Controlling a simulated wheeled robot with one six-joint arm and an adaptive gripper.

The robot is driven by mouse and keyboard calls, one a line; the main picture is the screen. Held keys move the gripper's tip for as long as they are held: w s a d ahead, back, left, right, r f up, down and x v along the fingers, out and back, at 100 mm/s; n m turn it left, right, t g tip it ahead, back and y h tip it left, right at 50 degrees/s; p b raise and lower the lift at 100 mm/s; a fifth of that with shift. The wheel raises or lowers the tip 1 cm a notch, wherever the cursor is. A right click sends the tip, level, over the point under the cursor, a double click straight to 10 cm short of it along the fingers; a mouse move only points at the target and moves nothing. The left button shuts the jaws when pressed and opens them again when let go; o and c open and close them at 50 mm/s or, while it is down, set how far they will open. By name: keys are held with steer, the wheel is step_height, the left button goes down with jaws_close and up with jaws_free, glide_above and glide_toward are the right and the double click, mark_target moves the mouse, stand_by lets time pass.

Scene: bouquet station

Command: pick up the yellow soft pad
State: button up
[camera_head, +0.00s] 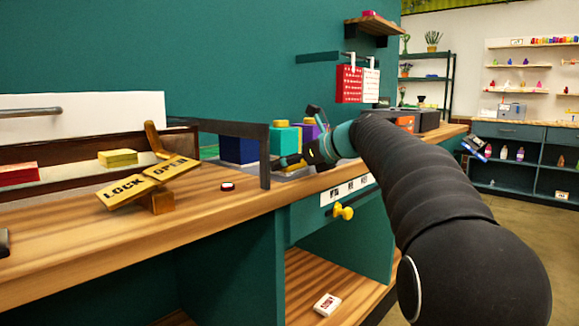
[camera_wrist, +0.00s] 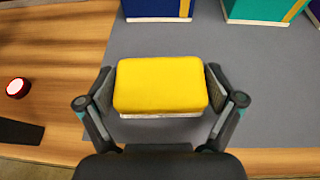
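The yellow soft pad (camera_wrist: 160,84) lies on a grey mat (camera_wrist: 160,135) in the wrist view, with a thin whitish layer showing along its near edge. My gripper (camera_wrist: 160,88) is open around it, with one finger close by the left side and one close by the right. I cannot tell if either finger touches the pad. In the head view my gripper (camera_head: 290,161) is low over the counter, and the pad cannot be made out there.
A dark blue box (camera_wrist: 157,8) and a teal box (camera_wrist: 258,9) stand just beyond the pad. A red button (camera_wrist: 17,87) is at left. In the head view a dark upright frame (camera_head: 265,160) and a lock/open sign (camera_head: 150,182) stand left of my gripper.

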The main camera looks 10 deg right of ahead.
steer(key=c, duration=0.5)
